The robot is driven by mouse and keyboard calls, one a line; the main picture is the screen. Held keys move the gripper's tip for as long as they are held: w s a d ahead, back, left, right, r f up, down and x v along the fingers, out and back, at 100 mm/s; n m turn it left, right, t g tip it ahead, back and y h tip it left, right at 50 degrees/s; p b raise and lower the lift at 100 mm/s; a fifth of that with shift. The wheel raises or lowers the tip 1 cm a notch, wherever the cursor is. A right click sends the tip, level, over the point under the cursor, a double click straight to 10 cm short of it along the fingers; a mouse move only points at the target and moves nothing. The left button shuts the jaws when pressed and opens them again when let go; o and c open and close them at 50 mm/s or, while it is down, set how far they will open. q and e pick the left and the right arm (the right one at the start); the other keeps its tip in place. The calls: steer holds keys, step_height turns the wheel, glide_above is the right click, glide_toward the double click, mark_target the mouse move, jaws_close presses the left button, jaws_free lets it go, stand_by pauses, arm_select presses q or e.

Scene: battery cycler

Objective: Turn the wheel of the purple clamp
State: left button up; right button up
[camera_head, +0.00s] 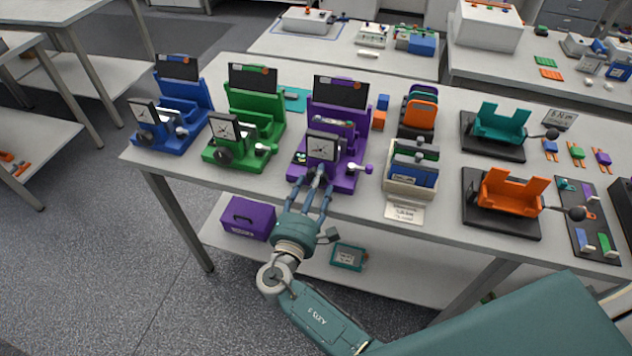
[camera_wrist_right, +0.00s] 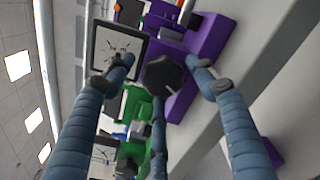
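The purple clamp (camera_head: 350,140) stands at the table's front edge, with a square dial and a small white-and-purple side handle. Its dark lobed wheel (camera_wrist_right: 165,74) shows in the right wrist view, below the dial (camera_wrist_right: 118,45). In the head view the wheel is mostly hidden by my right gripper (camera_head: 316,178). That gripper reaches up to the clamp's front from below. Its three blue fingers are spread around the wheel, with a visible gap at the left finger. Contact at the other fingers cannot be told. My left gripper is out of view.
A green clamp (camera_head: 262,126) and a blue clamp (camera_head: 190,100) stand to the left. A rack with blue plates (camera_head: 412,170) stands close on the right. A purple box (camera_head: 247,218) sits on the lower shelf. The floor in front is clear.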

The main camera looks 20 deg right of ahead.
steer(key=c, duration=0.7)
steer(key=m+b, duration=0.1)
steer(key=b, duration=0.1)
steer(key=m+b, duration=0.1)
steer(key=b, duration=0.1)
steer(key=shift+d+f+m, duration=0.15)
steer(key=shift+f+m, duration=0.15)
steer(key=shift+c, duration=0.3)
steer(key=shift+r+m+b, duration=0.25)
steer(key=shift+m+b, duration=0.15)
steer(key=shift+b, duration=0.1)
steer(key=shift+r, duration=0.1)
steer(key=o, duration=1.1)
steer(key=shift+d, duration=0.15)
